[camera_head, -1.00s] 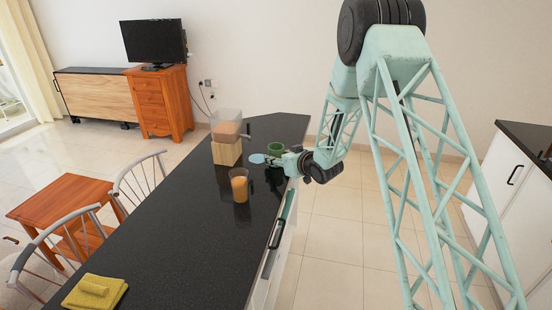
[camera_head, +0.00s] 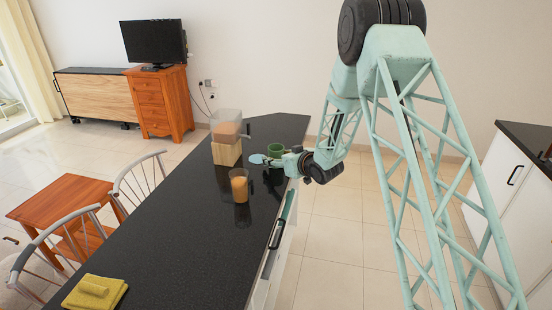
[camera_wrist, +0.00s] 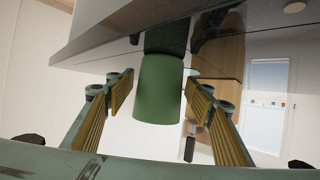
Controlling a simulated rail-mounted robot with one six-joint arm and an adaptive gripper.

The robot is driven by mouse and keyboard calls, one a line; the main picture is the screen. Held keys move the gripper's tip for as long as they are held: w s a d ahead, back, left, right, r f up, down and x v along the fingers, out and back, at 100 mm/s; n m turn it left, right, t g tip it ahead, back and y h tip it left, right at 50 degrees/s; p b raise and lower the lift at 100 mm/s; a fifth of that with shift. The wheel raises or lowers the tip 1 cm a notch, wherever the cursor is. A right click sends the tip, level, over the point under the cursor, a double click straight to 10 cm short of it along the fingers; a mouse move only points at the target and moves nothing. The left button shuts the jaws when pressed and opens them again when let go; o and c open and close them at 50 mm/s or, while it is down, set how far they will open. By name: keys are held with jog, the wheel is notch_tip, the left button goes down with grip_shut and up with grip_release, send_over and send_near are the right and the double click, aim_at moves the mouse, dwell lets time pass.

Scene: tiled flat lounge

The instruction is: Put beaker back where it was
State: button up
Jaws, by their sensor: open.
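A green cylindrical cup, which looks to be the beaker, stands upright on the black counter (camera_head: 160,235) near its right edge, in the head view (camera_head: 275,148). The wrist view shows the green cup (camera_wrist: 157,88) upside down in the picture, with its dark reflection above it. My gripper (camera_head: 268,162) is low over the counter beside the cup in the head view. In the wrist view my gripper (camera_wrist: 160,78) is open, with a finger to each side of the cup. Gaps show between the cup and both fingers. A pale blue disc (camera_head: 257,158) lies left of the cup.
A glass of orange drink (camera_head: 240,187) stands close in front of my gripper. A dispenser on a wooden block (camera_head: 227,153) stands just to the left. A folded yellow cloth (camera_head: 95,293) lies at the counter's near end. The counter between cloth and glass is clear.

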jog(key=p+v, duration=0.1)
jog(key=v, duration=1.1)
jog(key=shift+w, duration=0.1)
dwell(0.7)
jog(key=s+d+r+m+h, duration=0.1)
jog(key=s+d+r+h, duration=0.3)
jog(key=d+r, duration=0.65)
jog(key=s+d+r+m+g+h, duration=0.25)
jog(key=s+d+r, duration=0.55)
jog(key=s+r, duration=0.55)
jog(key=s+d+r+m+g+h, duration=0.1)
jog(key=s+d+r, duration=0.15)
jog(key=s, duration=0.75)
jog(key=s+d+r+m+g+h, duration=0.1)
jog(key=s+d+r, duration=0.15)
jog(key=s, duration=0.85)
jog(key=s+m+g, duration=0.1)
jog(key=s+g, duration=0.1)
jog(key=s, duration=2.4)
jog(key=shift+s+a+f+g+y, duration=0.35)
jog(key=shift+a+y, duration=0.05)
jog(key=shift+y, duration=0.05)
